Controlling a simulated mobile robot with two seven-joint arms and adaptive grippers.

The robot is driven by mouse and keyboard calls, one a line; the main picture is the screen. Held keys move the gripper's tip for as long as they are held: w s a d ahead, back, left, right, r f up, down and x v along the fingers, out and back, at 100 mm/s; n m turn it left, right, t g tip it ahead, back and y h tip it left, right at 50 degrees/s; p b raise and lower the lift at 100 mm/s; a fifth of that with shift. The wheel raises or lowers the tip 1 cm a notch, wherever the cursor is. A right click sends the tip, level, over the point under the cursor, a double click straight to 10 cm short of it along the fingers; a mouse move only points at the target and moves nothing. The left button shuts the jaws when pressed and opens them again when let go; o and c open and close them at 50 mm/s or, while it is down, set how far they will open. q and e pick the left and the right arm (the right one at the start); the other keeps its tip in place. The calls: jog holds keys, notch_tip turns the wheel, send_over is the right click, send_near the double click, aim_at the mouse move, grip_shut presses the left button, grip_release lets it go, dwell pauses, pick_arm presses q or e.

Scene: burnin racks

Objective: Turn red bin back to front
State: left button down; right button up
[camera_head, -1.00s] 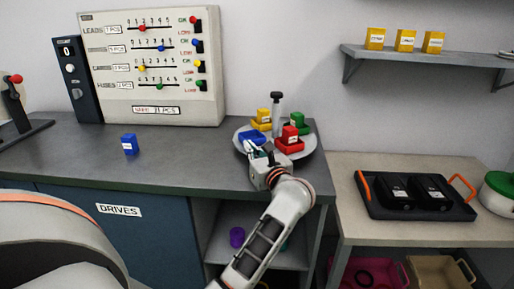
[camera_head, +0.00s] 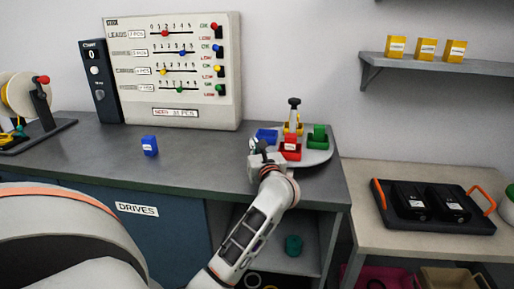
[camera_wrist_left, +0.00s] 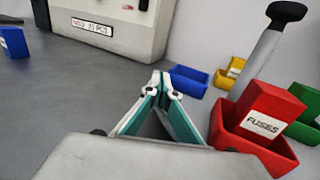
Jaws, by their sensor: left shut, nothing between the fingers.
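The red bin (camera_head: 290,153) sits at the front left of a round grey tray (camera_head: 318,157) with a post. A red box labelled FUSES (camera_wrist_left: 263,112) stands in it. In the left wrist view the red bin (camera_wrist_left: 285,155) is right of my fingers, its lower left part hidden behind the gripper body. My left gripper (camera_head: 257,145) is just left of the red bin in the head view. In the wrist view its fingertips (camera_wrist_left: 160,84) are together with nothing between them. I cannot tell whether it touches the tray. My right gripper is not in view.
Blue (camera_head: 267,136), yellow (camera_head: 293,129) and green (camera_head: 318,137) bins share the tray around the post (camera_head: 294,108). A blue box (camera_head: 149,146) stands on the counter at left. A count panel (camera_head: 172,70) stands behind. The counter between box and tray is clear.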

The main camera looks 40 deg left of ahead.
pick_arm(q)
jog(key=shift+w+a, duration=0.2)
jog(key=shift+a, duration=0.2)
dwell(0.5)
